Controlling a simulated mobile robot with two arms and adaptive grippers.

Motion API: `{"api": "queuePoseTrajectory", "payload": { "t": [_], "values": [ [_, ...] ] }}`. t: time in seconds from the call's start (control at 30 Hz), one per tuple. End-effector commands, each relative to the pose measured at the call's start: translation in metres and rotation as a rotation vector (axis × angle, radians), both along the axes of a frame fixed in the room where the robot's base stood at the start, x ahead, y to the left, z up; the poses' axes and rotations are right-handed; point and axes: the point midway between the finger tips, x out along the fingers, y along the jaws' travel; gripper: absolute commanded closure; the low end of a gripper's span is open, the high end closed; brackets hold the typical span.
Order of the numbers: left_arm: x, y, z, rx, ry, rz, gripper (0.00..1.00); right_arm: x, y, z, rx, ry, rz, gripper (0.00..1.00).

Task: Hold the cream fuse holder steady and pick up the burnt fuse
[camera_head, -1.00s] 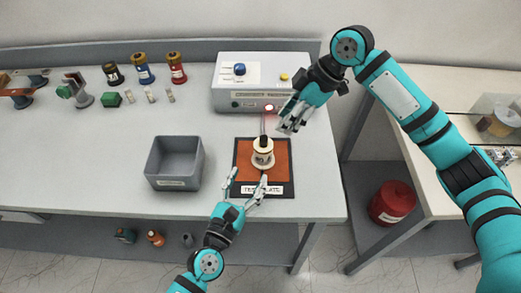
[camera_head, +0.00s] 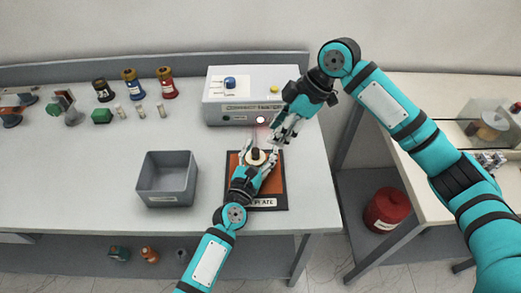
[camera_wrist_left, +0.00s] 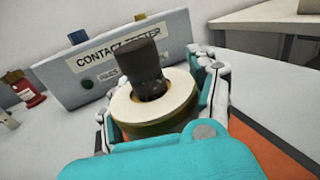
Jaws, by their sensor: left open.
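The cream fuse holder (camera_head: 256,160) stands upright on the orange and black test plate (camera_head: 279,185). In the left wrist view its cream ring (camera_wrist_left: 176,104) shows close up, with the dark burnt fuse (camera_wrist_left: 141,65) standing up from its middle. My left gripper (camera_head: 258,161) is open, its fingers on either side of the holder; whether they touch it is unclear. In the left wrist view the fingers (camera_wrist_left: 160,100) flank the ring, and its lower part is hidden. My right gripper (camera_head: 279,142) hangs above and right of the holder, apart from the fuse; its opening is unclear.
The table between is clear.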

Motion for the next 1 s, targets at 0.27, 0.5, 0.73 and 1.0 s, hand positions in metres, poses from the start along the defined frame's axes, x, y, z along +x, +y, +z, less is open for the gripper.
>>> {"api": "queuePoseTrajectory", "payload": {
  "t": [0.27,0.5,0.73,1.0],
  "values": [
    [0.0,0.0,-0.0001,0.0,0.0,0.0,0.49,0.0,0.0001,0.0,0.0,0.0,0.0,0.62],
    [-0.0001,0.0003,-0.0002,0.001,0.0,0.0,0.8,0.0,0.0,0.0,0.0,0.0,0.0,0.62],
    [-0.0002,0.0003,-0.0003,0.001,0.0,0.0,1.0,0.0,0.0001,0.0,0.0,0.0,0.0,0.62],
    [-0.0002,0.0003,-0.0004,0.001,0.001,0.0,1.0,0.0,0.0,0.0,0.0,0.0,0.0,0.62]
  ]
}}
